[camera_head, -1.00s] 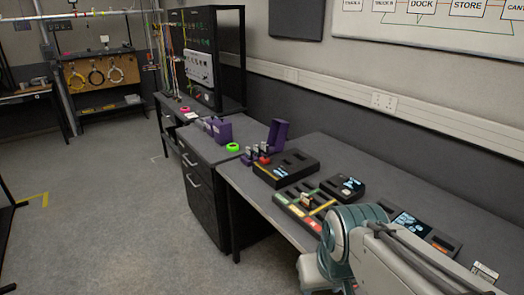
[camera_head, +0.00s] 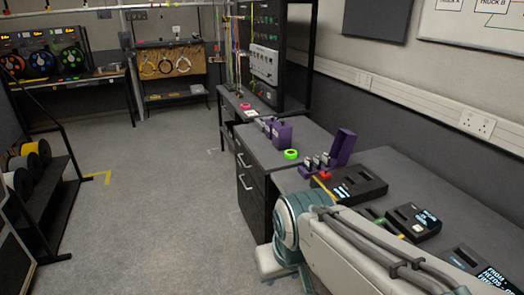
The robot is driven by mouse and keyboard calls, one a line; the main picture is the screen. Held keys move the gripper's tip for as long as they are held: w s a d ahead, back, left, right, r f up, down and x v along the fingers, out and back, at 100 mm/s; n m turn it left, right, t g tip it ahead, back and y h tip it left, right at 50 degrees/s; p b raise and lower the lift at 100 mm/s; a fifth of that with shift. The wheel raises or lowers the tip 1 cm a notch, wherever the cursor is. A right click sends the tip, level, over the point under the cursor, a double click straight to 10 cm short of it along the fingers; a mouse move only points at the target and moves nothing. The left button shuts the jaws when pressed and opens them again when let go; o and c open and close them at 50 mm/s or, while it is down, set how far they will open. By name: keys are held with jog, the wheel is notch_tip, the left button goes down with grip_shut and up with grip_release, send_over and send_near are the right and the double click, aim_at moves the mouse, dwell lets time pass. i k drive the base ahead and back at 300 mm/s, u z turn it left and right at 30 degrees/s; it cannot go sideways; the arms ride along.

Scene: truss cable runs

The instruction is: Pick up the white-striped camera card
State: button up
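Several small upright cards (camera_head: 316,162), dark with pale tops, stand in a row by an open purple case (camera_head: 342,147) on the desk to the right. They are too small to tell which one bears white stripes. My arm crosses the lower right of the picture, in front of the desk, and hides part of it. My gripper is not in view.
A black device (camera_head: 362,187) and another one (camera_head: 425,224) lie on the desk. A closed purple box (camera_head: 281,133) and a green tape roll (camera_head: 290,154) sit on the drawer unit. A reel rack (camera_head: 50,200) stands at the left. The floor (camera_head: 160,190) between is clear.

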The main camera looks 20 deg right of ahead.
aim_at(326, 159)
jog(key=u, duration=0.4)
jog(key=i, duration=1.6)
jog(key=z, duration=0.65)
jog(key=i, duration=1.05)
jog(key=z, duration=1.2)
jog(key=i, duration=0.25)
jog(key=z, duration=0.15)
